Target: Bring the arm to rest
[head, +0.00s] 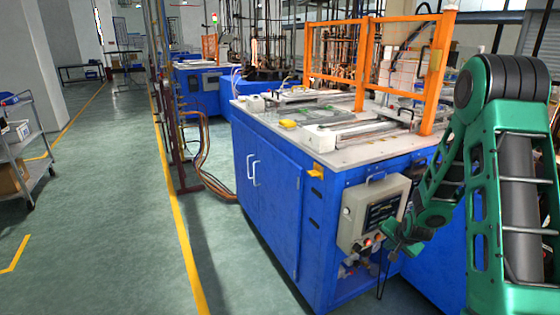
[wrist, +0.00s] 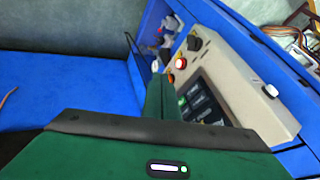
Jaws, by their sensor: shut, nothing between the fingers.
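My green arm reaches down from the right side of the head view. My gripper (head: 388,255) is shut and empty, low in front of the blue machine (head: 272,205), close to its grey control box (head: 352,225). I cannot tell whether it touches the box. In the wrist view my gripper (wrist: 160,90) shows as dark green fingers, pressed together.
The machine's worktop (head: 315,140) carries fixtures and an orange frame (head: 365,60). A grey shelf cart (head: 22,150) stands at the far left. The green floor (head: 100,220) between the cart and the machine is clear, with a yellow line (head: 180,235) along it.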

